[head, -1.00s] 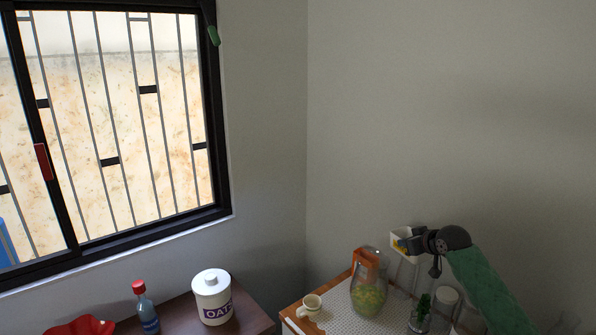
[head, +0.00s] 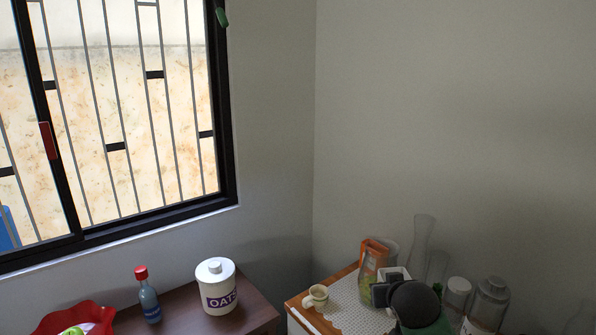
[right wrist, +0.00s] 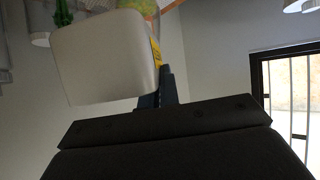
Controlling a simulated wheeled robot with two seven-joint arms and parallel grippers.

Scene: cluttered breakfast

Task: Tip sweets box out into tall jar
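A white box with some yellow on one side, apparently the sweets box (head: 396,272), is held by my right gripper (head: 383,291). In the right wrist view the box (right wrist: 105,60) fills the upper left, tilted, with a dark finger of the gripper (right wrist: 160,92) against its side. A clear wide jar (head: 391,246) stands just behind the box, largely hidden by it and my arm. Its yellow-green contents show at the top of the right wrist view (right wrist: 136,4). The box's opening and contents are hidden. My left gripper is out of view.
An orange carton (head: 371,262) is at the wide jar. A tall clear vessel (head: 420,246) and lidded jars (head: 488,303) stand to the right. A cream mug (head: 316,297) is left. An oats canister (head: 217,290), a bottle (head: 148,300) and a red bowl (head: 98,314) are on the brown table.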

